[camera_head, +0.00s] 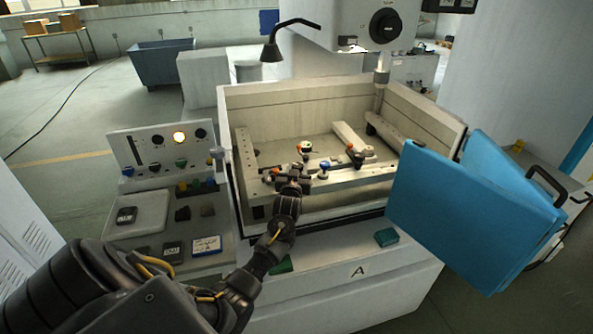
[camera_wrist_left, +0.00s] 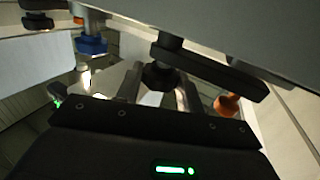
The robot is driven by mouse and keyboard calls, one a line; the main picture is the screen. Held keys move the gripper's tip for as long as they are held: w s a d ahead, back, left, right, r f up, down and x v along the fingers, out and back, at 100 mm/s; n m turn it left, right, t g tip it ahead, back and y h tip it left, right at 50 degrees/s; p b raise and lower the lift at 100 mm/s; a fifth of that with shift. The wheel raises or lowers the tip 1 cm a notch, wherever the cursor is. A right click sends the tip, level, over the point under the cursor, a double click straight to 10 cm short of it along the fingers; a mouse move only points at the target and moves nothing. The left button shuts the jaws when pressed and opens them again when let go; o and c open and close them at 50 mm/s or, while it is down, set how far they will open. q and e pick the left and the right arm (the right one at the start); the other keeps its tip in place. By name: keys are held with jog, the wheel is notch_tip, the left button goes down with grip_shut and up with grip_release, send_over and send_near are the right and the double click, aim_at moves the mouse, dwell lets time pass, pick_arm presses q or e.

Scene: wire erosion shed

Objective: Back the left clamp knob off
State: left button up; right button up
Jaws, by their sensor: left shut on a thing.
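My left gripper (camera_head: 290,184) reaches over the front rail of the tank, its fingers pointing away from me. In the left wrist view, my left gripper (camera_wrist_left: 160,88) has its two fingers closed on either side of a dark knob (camera_wrist_left: 159,74), which sits under a dark clamp bar (camera_wrist_left: 210,72). I take this to be the left clamp knob. In the head view the wrist and fingers mostly hide it. My right gripper is not in view.
The tank (camera_head: 300,99) has raised walls around the work area. A blue knob (camera_head: 324,166) stands close right of the gripper, and another clamp (camera_head: 357,155) sits farther right. A blue door (camera_head: 470,205) swings out at right. A control panel (camera_head: 160,147) stands at left.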

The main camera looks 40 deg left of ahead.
pick_arm(q)
jog(key=n+y, duration=0.1)
jog(key=n+g+y+b, duration=0.1)
jog(key=g+y, duration=0.1)
jog(key=shift+w+d+f+n+b, duration=0.2)
jog(key=shift+d+n+b, duration=0.1)
jog(key=shift+n, duration=0.1)
jog(key=n+g+y+b, duration=0.1)
jog(key=n+g+b, duration=0.1)
jog(key=g+b, duration=0.1)
jog(key=n+g+y+b, duration=0.2)
jog(key=g+b, duration=0.1)
jog(key=b, duration=0.1)
jog(key=n+g+y+b, duration=0.2)
jog(key=b, duration=0.2)
jog(key=shift+w+d+g, duration=0.1)
jog(key=shift+w+g, duration=0.2)
jog(key=shift+g, duration=0.1)
jog(key=shift+r+n+g+b, duration=0.15)
jog(key=shift+n+g+b, duration=0.2)
jog(key=shift+b, duration=0.2)
jog(key=shift+r, duration=0.1)
jog(key=o, duration=1)
